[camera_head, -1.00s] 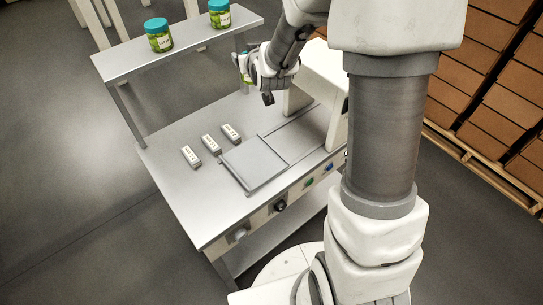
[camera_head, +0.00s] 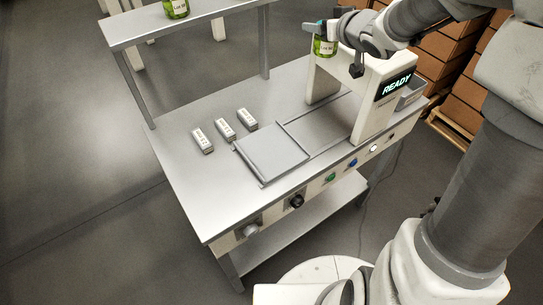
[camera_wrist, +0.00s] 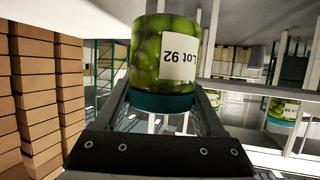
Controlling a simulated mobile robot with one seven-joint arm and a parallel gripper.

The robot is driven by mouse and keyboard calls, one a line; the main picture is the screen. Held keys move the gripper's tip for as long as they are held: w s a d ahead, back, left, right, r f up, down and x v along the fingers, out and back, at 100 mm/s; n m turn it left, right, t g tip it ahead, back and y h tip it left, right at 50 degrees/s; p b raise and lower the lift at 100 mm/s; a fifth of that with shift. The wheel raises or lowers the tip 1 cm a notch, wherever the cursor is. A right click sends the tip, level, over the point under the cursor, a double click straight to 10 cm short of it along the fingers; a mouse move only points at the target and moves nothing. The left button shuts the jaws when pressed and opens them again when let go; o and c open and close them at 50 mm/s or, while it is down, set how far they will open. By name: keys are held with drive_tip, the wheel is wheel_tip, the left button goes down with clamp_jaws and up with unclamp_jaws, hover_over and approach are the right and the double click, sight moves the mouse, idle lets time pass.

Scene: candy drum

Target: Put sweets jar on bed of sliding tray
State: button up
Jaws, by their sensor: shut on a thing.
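The sweets jar (camera_head: 325,46) is a clear jar of green sweets with a teal lid and a white label. My gripper (camera_head: 318,27) is shut on it near the lid, holding it roughly upright beside the arch-shaped machine, above table height. In the wrist view the jar (camera_wrist: 152,50) sits between my fingers (camera_wrist: 165,100), lid at the picture's bottom, label reading "Lot 92". The sliding tray (camera_head: 272,153) is a flat, empty grey plate at the near end of its rails, apart from the jar.
The white machine (camera_head: 374,112) spans the rails and its display reads READY. Several labelled white blocks (camera_head: 225,128) lie left of the tray. The raised shelf (camera_head: 128,29) holds another jar (camera_head: 177,8). Buttons and knobs (camera_head: 297,201) line the table's front edge. Bare tabletop surrounds the blocks.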

drive_tip(key=s+a+f+n+g+y+b, duration=0.3)
drive_tip(key=s+f+n+g+y+b, duration=0.35)
drive_tip(key=s+f+b, duration=0.8)
drive_tip(key=n+t+b, duration=0.1)
drive_tip(key=b, duration=0.6)
hover_over(263, 145)
drive_tip(key=shift+y, duration=0.35)
wheel_tip(263, 145, down, 8)
drive_tip(key=shift+r, duration=0.15)
drive_tip(key=shift+f+b, duration=0.95)
drive_tip(key=shift+f, duration=0.9)
drive_tip(key=shift+f+n, duration=0.2)
drive_tip(key=shift+n, duration=0.05)
drive_tip(key=o, duration=1.5)
drive_tip(key=shift+c, duration=0.2)
